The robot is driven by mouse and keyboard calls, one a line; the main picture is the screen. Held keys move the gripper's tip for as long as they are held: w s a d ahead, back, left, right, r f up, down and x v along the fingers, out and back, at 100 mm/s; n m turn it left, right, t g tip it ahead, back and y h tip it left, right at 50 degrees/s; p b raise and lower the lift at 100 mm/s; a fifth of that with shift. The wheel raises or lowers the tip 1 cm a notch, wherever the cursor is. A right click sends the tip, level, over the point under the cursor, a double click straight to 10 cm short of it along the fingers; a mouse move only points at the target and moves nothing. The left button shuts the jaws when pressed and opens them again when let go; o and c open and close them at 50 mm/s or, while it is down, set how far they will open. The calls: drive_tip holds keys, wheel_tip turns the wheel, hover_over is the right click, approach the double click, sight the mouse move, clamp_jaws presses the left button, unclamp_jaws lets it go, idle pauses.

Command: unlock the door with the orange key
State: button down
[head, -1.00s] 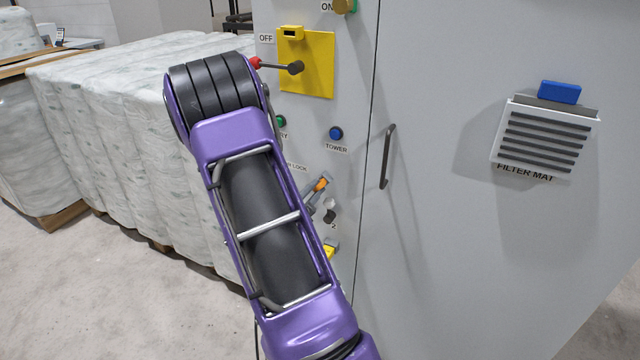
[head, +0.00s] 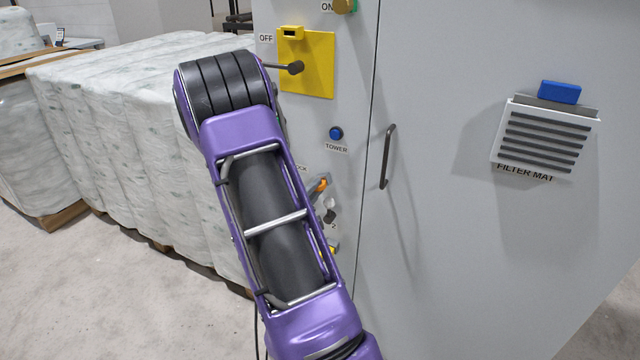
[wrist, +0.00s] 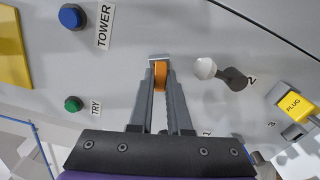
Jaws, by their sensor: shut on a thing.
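The orange key (wrist: 160,76) is between the fingertips of my gripper (wrist: 160,80) in the wrist view, close to the grey cabinet face. A small silver piece shows just beyond it. I cannot tell whether the key is in a lock, as the fingers hide that spot. In the head view a bit of the orange key (head: 320,185) shows at the right edge of my purple arm. The label beside it is mostly covered by the arm. The cabinet door (head: 440,230) is closed, with a dark upright handle (head: 388,157).
Near the gripper are a white knob (wrist: 204,68), a yellow plug (wrist: 293,103), a blue TOWER button (head: 336,133) and a green TRY button (wrist: 73,104). A yellow plate (head: 318,75) with a lever sits higher. Wrapped pallets (head: 120,130) stand left.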

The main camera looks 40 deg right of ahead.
drive_tip(key=m, duration=0.3)
drive_tip(key=c, duration=0.8)
unclamp_jaws()
